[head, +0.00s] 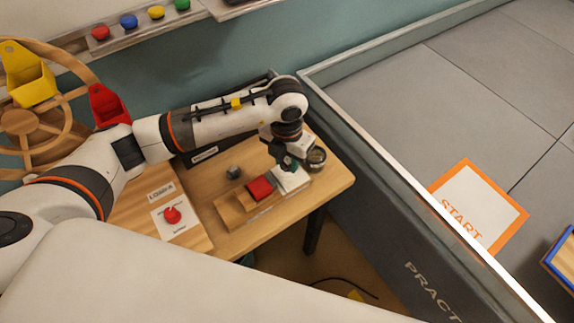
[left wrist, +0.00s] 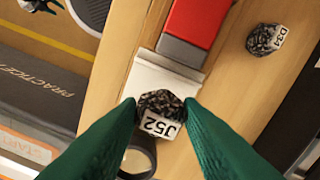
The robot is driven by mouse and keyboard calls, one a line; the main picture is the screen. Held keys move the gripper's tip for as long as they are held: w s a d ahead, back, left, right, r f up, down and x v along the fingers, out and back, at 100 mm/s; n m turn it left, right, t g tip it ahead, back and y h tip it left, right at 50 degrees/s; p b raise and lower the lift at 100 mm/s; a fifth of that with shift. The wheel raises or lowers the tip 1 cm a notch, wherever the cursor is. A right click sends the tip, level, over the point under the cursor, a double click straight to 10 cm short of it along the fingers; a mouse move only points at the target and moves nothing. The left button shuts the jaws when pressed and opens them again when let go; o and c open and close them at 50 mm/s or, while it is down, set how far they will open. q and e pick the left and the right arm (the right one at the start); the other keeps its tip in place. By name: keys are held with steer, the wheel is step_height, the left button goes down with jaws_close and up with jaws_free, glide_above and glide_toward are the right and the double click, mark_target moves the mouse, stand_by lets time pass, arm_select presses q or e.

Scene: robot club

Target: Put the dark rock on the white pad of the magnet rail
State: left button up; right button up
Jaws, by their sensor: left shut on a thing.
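My left gripper (head: 289,163) is shut on a dark speckled rock (left wrist: 160,103) with a white "J52" label; the green fingertips (left wrist: 161,108) press its two sides. The rock is in front of the near edge of the white pad (left wrist: 160,75); I cannot tell whether they touch. In the head view the gripper is over the white pad (head: 291,182) and hides the rock. The pad is at the end of the wooden magnet rail (head: 232,213), beside the red magnet block (head: 261,188). My right gripper is out of view.
A second, greyer rock (head: 234,172) labelled "D34" (left wrist: 265,39) lies on the table left of the rail. A round dark-rimmed object (head: 316,157) stands right of the pad. A red knob (head: 172,214) is at the left. A dark barrier (head: 400,225) borders the table's right.

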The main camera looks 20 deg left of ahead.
mark_target(287, 168)
arm_select(q)
step_height(287, 168, down, 3)
steer(key=shift+f, duration=0.35)
steer(key=shift+f, duration=0.1)
steer(key=o, duration=1)
steer(key=shift+r, duration=0.3)
step_height(287, 168, up, 12)
steer(key=shift+f+b, duration=0.15)
steer(key=shift+b, duration=0.45)
